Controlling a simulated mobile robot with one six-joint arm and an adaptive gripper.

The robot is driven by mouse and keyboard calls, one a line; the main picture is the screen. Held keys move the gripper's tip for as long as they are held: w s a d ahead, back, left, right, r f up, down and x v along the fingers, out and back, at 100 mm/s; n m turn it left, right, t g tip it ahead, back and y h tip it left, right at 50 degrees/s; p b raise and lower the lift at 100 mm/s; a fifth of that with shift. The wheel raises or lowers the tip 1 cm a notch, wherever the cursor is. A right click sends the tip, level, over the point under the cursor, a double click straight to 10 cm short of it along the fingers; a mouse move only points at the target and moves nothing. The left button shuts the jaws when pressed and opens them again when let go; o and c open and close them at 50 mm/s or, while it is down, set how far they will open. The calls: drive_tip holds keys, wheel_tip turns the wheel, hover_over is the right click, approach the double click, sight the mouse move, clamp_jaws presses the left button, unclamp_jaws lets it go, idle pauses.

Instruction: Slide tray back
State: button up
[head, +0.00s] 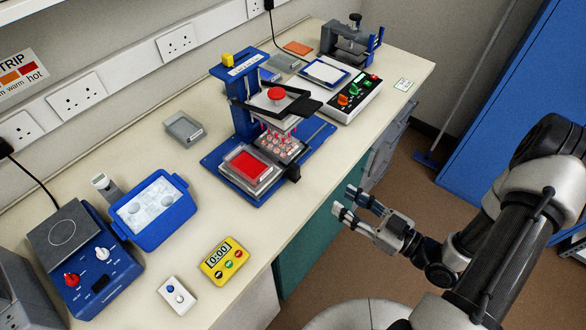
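The blue pipetting station (213,158) stands mid-bench, with a blue column, a head with a red knob (276,93) and a row of red-tipped pipette tips under it. On its base, a grey sliding tray (259,192) with a red plate (251,166) sits toward the front left. A clear well plate with pinkish wells (278,147) lies behind it, under the tips. A small black block (293,174) is at the tray's right side. My gripper (351,201) is open and empty, off the bench's front edge, right of and apart from the station.
A control box with coloured knobs (354,99) stands right of the station. A yellow timer (225,261), a white two-button box (177,295), a blue ice tub (152,239) and a blue hotplate (107,284) are at left. Bare bench lies in front of the station.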

sight(299, 171)
drive_tip(key=b+x, duration=0.2)
drive_tip(key=x, duration=1.5)
drive_tip(key=shift+w+a, duration=0.1)
drive_tip(key=shift+a, duration=0.05)
drive_tip(key=shift+c, duration=0.3)
clamp_jaws()
